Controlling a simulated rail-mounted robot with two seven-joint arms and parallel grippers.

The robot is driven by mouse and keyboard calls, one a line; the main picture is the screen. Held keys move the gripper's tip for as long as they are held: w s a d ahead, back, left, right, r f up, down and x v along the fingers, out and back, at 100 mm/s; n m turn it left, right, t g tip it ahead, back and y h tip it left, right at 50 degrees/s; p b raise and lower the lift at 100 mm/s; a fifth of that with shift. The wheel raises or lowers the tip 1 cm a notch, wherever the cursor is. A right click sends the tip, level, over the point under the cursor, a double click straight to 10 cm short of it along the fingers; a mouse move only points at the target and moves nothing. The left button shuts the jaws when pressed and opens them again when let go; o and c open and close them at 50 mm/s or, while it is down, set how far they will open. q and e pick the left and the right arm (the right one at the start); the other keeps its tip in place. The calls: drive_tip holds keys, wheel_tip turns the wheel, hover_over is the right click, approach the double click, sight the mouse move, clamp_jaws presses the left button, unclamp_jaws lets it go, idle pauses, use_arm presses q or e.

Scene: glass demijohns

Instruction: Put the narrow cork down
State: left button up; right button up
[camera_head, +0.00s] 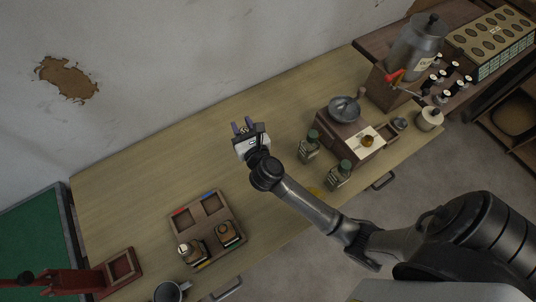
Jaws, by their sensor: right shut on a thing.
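My right gripper (243,127) is raised over the far middle part of the wooden table (150,160), with its two fingers pointing away toward the wall. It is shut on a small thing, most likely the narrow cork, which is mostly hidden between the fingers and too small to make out. A wooden tray (224,213) with several compartments lies at the front left. My left gripper is not in view.
Two glass bottles with green tops, one (309,147) behind the other (339,175), stand right of my gripper. Beyond are a wooden box (328,122) with a grey bowl (344,108) and a large metal vessel (416,48). A metal mug (168,292) stands at the front. The table's left back is clear.

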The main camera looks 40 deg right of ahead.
drive_tip(key=d+f+b, duration=0.1)
drive_tip(key=f, duration=0.4)
drive_tip(key=d+f+n+y+b, duration=0.1)
drive_tip(key=d+f+b, duration=0.1)
drive_tip(key=f, duration=0.3)
drive_tip(key=w+d+f+y+b, duration=0.1)
drive_tip(key=d+f+b, duration=0.1)
drive_tip(key=f, duration=0.3)
drive_tip(key=shift+t, duration=0.3)
drive_tip(key=shift+f+b, duration=0.7)
drive_tip(key=shift+b, duration=0.1)
wheel_tip(320, 180, down, 3)
drive_tip(key=shift+b, duration=1.2)
drive_tip(key=shift+f, duration=0.15)
